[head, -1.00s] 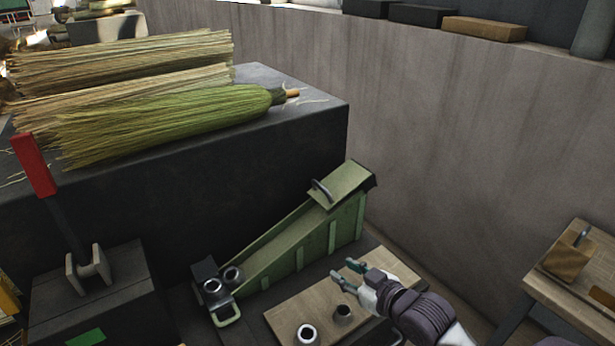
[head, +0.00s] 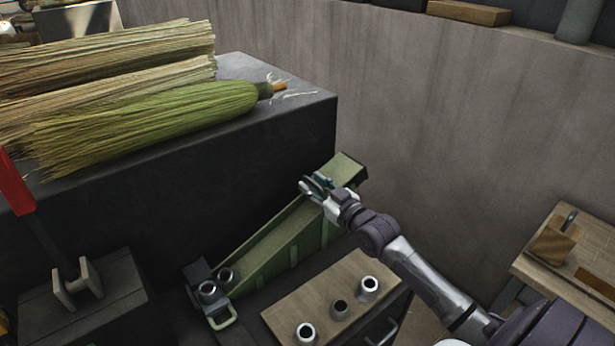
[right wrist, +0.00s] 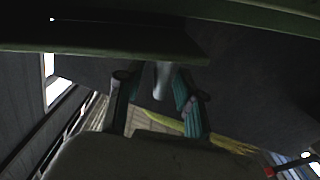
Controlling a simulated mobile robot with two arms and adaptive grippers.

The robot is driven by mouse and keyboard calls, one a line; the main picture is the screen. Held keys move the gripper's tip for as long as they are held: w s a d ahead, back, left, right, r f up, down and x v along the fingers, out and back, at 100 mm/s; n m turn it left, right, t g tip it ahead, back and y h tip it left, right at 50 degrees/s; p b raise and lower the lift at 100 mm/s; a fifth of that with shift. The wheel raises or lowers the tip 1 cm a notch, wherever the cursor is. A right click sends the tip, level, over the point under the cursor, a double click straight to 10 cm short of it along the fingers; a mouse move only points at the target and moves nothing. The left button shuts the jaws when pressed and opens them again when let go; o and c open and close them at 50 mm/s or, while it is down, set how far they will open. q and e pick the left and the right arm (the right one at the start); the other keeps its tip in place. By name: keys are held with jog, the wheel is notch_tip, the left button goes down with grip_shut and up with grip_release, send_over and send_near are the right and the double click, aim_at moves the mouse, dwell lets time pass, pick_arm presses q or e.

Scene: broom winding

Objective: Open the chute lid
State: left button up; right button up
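The green sloping chute (head: 275,240) stands against the dark block. Its flat green lid (head: 347,168) lies shut over the upper end. My right gripper (head: 312,188) is at the lid's lower left edge, where the lid handle is, and mostly covers that handle. In the right wrist view, my right gripper's fingers (right wrist: 158,95) are apart, with the pale handle (right wrist: 161,78) between them; a gap shows on each side of it. Whether a finger touches it I cannot tell. My left gripper is not in view.
Brooms (head: 150,115) lie on the dark block (head: 240,135). Below the chute, a wooden-topped cabinet (head: 320,290) holds several metal sleeves. A red-handled lever (head: 18,180) stands at left. A wooden table (head: 570,265) is at right, and a curved grey wall (head: 430,110) lies behind.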

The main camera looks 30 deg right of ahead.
jog(key=shift+w+a, duration=0.1)
jog(key=shift+w, duration=1.2)
grip_shut()
